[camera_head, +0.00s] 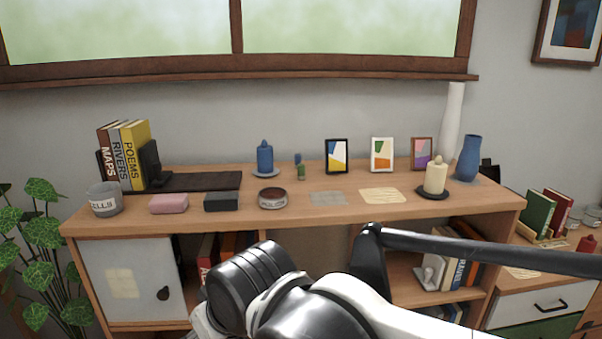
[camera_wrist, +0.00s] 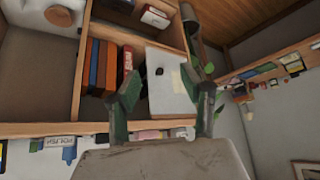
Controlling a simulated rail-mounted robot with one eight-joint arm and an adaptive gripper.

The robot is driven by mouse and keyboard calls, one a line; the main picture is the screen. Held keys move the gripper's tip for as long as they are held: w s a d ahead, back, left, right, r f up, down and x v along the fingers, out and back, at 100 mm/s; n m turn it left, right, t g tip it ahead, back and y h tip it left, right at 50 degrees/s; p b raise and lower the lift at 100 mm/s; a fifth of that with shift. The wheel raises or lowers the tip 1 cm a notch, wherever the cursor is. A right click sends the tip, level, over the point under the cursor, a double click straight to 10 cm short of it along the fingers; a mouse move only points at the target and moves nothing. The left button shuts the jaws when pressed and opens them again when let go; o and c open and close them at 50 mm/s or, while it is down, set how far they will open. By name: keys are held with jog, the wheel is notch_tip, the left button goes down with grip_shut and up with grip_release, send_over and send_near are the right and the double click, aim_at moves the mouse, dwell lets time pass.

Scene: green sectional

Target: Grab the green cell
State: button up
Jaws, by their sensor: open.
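A small green cell (camera_head: 301,172) stands on the cabinet top in the head view, right of the blue candle. A small blue piece (camera_head: 298,158) shows just behind it. A grey cup lettered CELLS (camera_head: 104,199) stands at the left end of the top. My gripper (camera_wrist: 167,90) is open and empty in the wrist view, its two fingers apart in front of the cabinet's shelves and white door. The green cell cannot be made out in the wrist view. In the head view my arm hides the gripper's fingers; the arm is in front of the cabinet, below its top.
A blue candle (camera_head: 265,158), a round tin (camera_head: 272,198), a dark box (camera_head: 221,201) and a pink box (camera_head: 169,204) share the top. Picture frames (camera_head: 337,156), a cream candle (camera_head: 436,177) and a blue vase (camera_head: 468,158) stand to the right. Flat mats (camera_head: 382,195) lie near the front.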

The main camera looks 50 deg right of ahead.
jog(key=w+d+r+m+g+h+p, duration=0.1)
jog(key=w+d+r+m, duration=0.1)
jog(key=w+d+r, duration=0.35)
jog(key=w+d+r+m+g+p, duration=0.1)
jog(key=w+d+r+m+p, duration=0.15)
jog(key=w+r, duration=0.45)
notch_tip(320, 180, up, 9)
jog(key=m+g+y+p, duration=0.1)
jog(key=m+g+p, duration=0.45)
jog(key=m, duration=0.75)
send_over(301, 164)
jog(key=shift+t, duration=0.25)
notch_tip(301, 164, down, 13)
jog(key=p, duration=0.3)
jog(key=shift+d, duration=0.15)
jog(key=shift+r, duration=0.1)
grip_shut()
